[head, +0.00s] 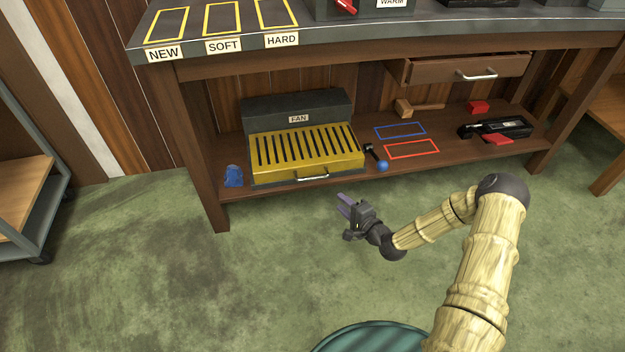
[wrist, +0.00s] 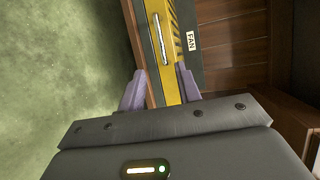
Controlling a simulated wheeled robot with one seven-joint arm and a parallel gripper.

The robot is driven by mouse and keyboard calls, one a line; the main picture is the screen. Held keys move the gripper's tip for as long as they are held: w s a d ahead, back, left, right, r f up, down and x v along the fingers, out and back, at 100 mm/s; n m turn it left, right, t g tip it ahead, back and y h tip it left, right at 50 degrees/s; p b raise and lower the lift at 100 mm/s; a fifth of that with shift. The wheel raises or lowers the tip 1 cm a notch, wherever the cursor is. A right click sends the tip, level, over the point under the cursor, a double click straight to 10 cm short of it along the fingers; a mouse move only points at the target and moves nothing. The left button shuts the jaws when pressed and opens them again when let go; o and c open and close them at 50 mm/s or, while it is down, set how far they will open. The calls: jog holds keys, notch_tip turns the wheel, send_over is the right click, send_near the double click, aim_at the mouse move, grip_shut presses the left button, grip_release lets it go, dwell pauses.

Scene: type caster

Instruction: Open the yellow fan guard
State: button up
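The yellow fan guard (head: 306,150) is a slotted cover on the front of the dark fan box (head: 268,107) on the bench's lower shelf. It looks shut. A metal bar handle (head: 312,176) runs along its front lower edge. In the wrist view the guard (wrist: 173,88) and its handle (wrist: 160,40) lie ahead, turned on their side. My gripper (head: 342,204) is in front of the shelf, a little right of the handle and apart from it. In the wrist view its two purple fingers (wrist: 158,84) stand apart with nothing between them.
A blue-knobbed lever (head: 382,165) stands right of the guard, and a blue object (head: 233,176) sits left of it. The shelf (head: 450,150) also carries blue and red outlines and a dark tool (head: 500,129). A drawer (head: 470,70) hangs above.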

aim_at(312, 178)
jog(key=b+x, duration=0.9)
jog(key=x, duration=0.8)
jog(key=shift+w+a, duration=0.1)
jog(key=shift+a, duration=0.05)
grip_shut()
